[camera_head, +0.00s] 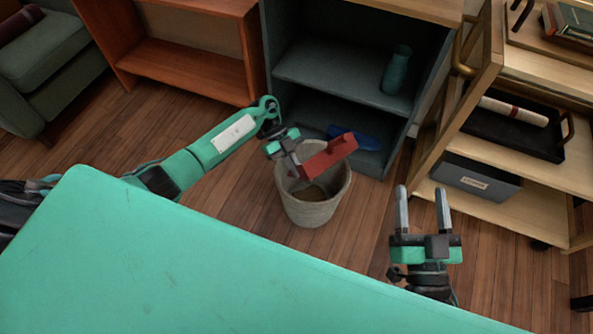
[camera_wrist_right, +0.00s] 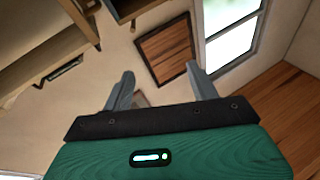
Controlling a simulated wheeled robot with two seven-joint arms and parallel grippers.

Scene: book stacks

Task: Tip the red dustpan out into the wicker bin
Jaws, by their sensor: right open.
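The red dustpan (camera_head: 328,157) is held tilted above the wicker bin (camera_head: 312,211), partly over its opening. My left gripper (camera_head: 294,164) is at the dustpan's handle end over the bin's left rim and appears shut on it. The bin is round, pale grey and stands upright on the floor; part of its dark inside shows. Whether anything lies in the dustpan cannot be seen. My right gripper (camera_head: 422,208) is open and empty, to the right of the bin. Its spread fingers also show in the right wrist view (camera_wrist_right: 163,92), with nothing between them.
A dark blue shelf unit (camera_head: 335,82) with a teal vase (camera_head: 397,70) and a blue object (camera_head: 353,137) stands behind the bin. A wooden shelf cart (camera_head: 515,205) with a grey box (camera_head: 474,177) stands at right. A green armchair (camera_head: 50,58) is at far left. Wood floor is clear around the bin.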

